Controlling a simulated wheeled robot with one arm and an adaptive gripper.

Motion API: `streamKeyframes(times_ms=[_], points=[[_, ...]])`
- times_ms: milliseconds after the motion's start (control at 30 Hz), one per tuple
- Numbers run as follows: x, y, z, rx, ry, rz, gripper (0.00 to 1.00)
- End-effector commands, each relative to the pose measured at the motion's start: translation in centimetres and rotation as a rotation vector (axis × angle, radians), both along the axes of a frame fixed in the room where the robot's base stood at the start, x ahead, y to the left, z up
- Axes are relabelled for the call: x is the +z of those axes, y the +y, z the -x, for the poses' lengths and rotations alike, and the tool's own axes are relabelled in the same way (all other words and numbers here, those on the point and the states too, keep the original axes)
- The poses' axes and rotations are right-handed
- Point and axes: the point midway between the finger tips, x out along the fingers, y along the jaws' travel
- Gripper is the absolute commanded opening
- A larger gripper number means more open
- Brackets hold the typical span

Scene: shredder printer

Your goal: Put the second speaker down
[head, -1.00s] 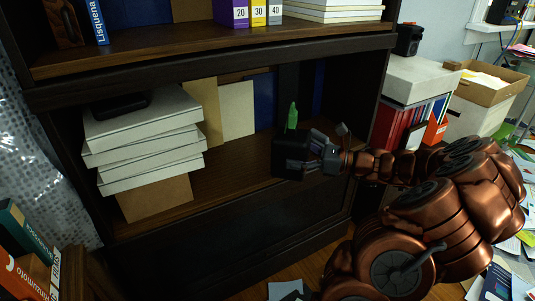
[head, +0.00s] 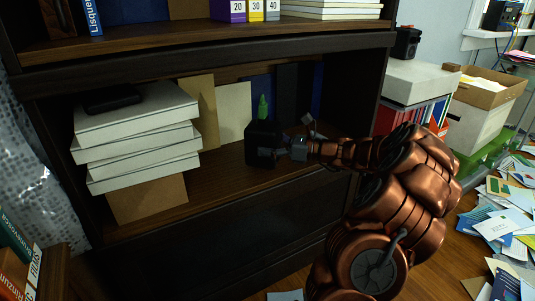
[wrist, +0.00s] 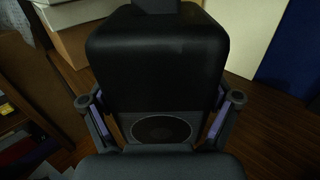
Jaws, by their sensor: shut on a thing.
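The black boxy speaker (head: 262,145) is in my gripper (head: 285,153), inside the lower bay of the dark bookcase, over the wooden shelf (head: 215,182). In the wrist view the speaker (wrist: 155,65) fills the middle, with its round cone low down. My gripper's fingers (wrist: 158,120) are shut on its two sides. The speaker looks upright. I cannot tell whether its underside touches the shelf. A black thing that looks like another speaker (head: 407,42) stands on a white box at the right.
A stack of white boxes (head: 135,140) with a dark thing on top stands left on the shelf. Upright folders (head: 234,113) line the back. A green pointed thing (head: 263,107) shows just above the speaker. Bare shelf lies between stack and speaker. Papers litter the floor at right.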

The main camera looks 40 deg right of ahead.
Motion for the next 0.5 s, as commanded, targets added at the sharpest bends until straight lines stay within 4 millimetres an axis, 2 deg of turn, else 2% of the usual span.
streamKeyframes(times_ms=[33,133,500], points=[[-1.2,0.0,0.0,0.001,0.001,-0.001,0.34],[-2.2,0.0,0.0,0.001,0.000,0.000,0.34],[-2.1,0.0,0.0,0.000,-0.001,0.000,0.34]])
